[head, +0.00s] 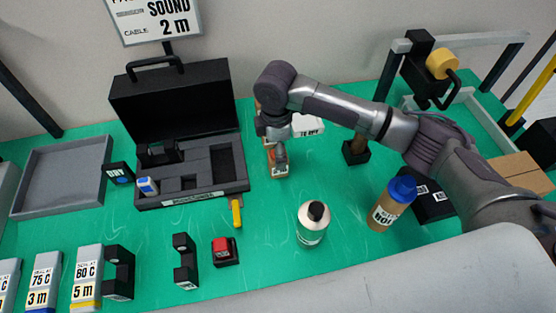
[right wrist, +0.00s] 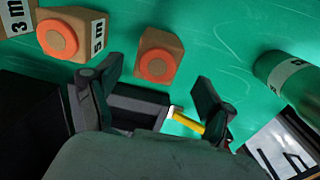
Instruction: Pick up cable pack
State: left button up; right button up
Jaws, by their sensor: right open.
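My right gripper (head: 279,160) reaches down over the green table in the head view, right of the open black case. In the right wrist view its two fingers (right wrist: 150,98) are apart, and I see nothing held between them. Brown packs with orange round faces show in that view: one marked 5 m (right wrist: 88,22), a partly cut-off one marked 3 m (right wrist: 16,18), and one with no readable label (right wrist: 174,46). In the head view a brown pack (head: 280,175) shows at the gripper, which partly hides it. My left gripper is not in view.
The open black case (head: 170,95) stands left of my arm, with a yellow-handled item (head: 236,215) before it. A white bottle (head: 311,232) and a blue-capped bottle (head: 390,205) stand nearer. A sign (head: 155,18) reads SOUND, CABLE 2 m. A grey tray (head: 30,213) lies left.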

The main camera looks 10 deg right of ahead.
aim_at(274, 174)
jog(key=shift+f, duration=0.7)
jog(key=shift+w+f, duration=0.2)
jog(key=shift+f, duration=0.4)
jog(key=f, duration=0.3)
jog(key=f+p, duration=0.1)
jog(key=shift+d+f, duration=0.15)
jog(key=shift+d, duration=0.1)
jog(key=shift+f, duration=0.25)
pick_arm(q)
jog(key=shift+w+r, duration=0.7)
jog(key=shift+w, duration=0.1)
pick_arm(e)
jog(key=shift+c, duration=0.3)
jog(key=c, duration=1.3)
jog(key=shift+o, duration=0.2)
